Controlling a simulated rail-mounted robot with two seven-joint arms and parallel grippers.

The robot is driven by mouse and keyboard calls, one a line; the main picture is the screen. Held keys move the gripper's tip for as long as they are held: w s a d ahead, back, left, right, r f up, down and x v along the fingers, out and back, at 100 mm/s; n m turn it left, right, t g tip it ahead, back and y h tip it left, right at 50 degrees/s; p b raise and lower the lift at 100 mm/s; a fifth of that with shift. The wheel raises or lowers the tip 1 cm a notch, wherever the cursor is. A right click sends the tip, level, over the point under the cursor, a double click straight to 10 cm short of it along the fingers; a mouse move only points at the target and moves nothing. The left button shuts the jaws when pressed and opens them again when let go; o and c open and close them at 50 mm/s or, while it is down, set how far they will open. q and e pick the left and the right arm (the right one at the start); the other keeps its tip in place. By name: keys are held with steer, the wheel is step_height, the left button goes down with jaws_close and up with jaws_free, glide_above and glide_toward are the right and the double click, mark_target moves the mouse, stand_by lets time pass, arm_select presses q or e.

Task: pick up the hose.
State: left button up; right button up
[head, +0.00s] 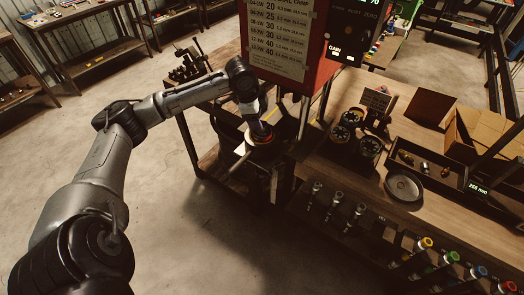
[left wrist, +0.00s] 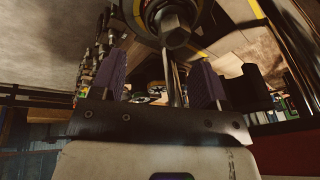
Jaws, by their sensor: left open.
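I cannot make out for sure which thing is the hose. My right gripper is not in view.
A red machine with a settings chart (head: 283,38) stands behind the fixture. The table on the right holds spools (head: 347,130), a round dish (head: 403,187) and a tray of fittings (head: 420,165). Open floor lies below my arm.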

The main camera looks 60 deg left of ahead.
arm_select(q)
steer(key=s+a+r+h, duration=0.1)
steer(key=a+r+h, duration=0.1)
steer(key=a+r, duration=0.3)
steer(key=shift+t+h, duration=0.3)
steer(key=x, duration=0.6)
steer(key=shift+w+d+f, duration=0.15)
steer(key=shift+w+d, duration=0.15)
steer(key=shift+d, duration=0.2)
steer(key=shift+s+p+x, duration=0.15)
steer(key=shift+x, duration=1.2)
steer(key=shift+s+p+x, duration=0.15)
steer(key=shift+x, duration=1.2)
steer(key=shift+a+f, duration=0.15)
steer(key=shift+a, duration=0.05)
steer(key=shift+c, duration=0.5)
steer(key=c, duration=1.1)
